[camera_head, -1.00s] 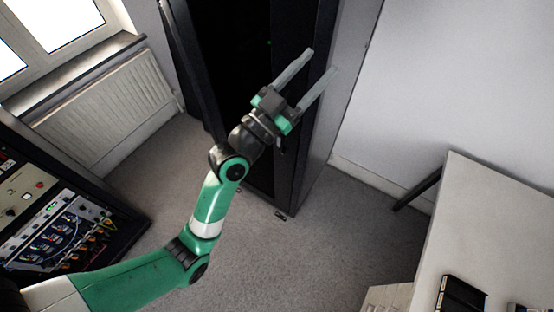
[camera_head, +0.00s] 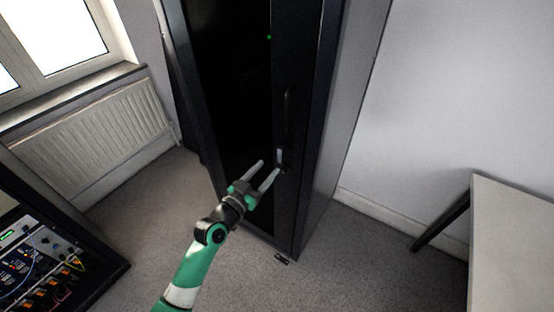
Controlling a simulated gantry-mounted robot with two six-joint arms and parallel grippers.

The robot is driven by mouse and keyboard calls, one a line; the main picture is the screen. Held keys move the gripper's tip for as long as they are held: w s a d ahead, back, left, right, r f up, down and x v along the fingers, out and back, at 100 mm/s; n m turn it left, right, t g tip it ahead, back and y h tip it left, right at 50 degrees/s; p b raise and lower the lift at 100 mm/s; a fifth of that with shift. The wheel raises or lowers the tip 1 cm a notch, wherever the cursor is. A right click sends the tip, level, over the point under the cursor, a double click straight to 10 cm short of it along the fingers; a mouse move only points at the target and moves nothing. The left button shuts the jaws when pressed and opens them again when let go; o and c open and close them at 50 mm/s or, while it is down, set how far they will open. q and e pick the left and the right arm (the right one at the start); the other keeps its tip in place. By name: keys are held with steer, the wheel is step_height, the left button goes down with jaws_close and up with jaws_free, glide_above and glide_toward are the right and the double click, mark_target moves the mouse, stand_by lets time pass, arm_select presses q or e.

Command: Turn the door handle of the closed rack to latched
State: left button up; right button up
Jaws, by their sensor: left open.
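The tall black rack (camera_head: 312,110) stands in the middle with its dark door (camera_head: 232,90) apparently shut. A slim dark upright handle (camera_head: 288,105) is on the door's right-hand frame, with a small pale piece (camera_head: 280,156) at its lower end. I cannot tell its exact turn. My left gripper (camera_head: 268,167) is open and empty, its two pale fingers pointing up and right. The fingertips are just below and left of the handle's lower end; whether they touch the door is unclear. My right gripper is out of view.
A rack of cabled instruments (camera_head: 40,262) stands at the lower left. A radiator (camera_head: 95,135) is under the window at the left. A pale table (camera_head: 515,240) is at the right.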

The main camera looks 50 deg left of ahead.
mark_target(279, 154)
arm_select(q)
steer(key=b+x, duration=0.1)
steer(key=x, duration=0.5)
steer(key=shift+w, duration=0.4)
jaws_close()
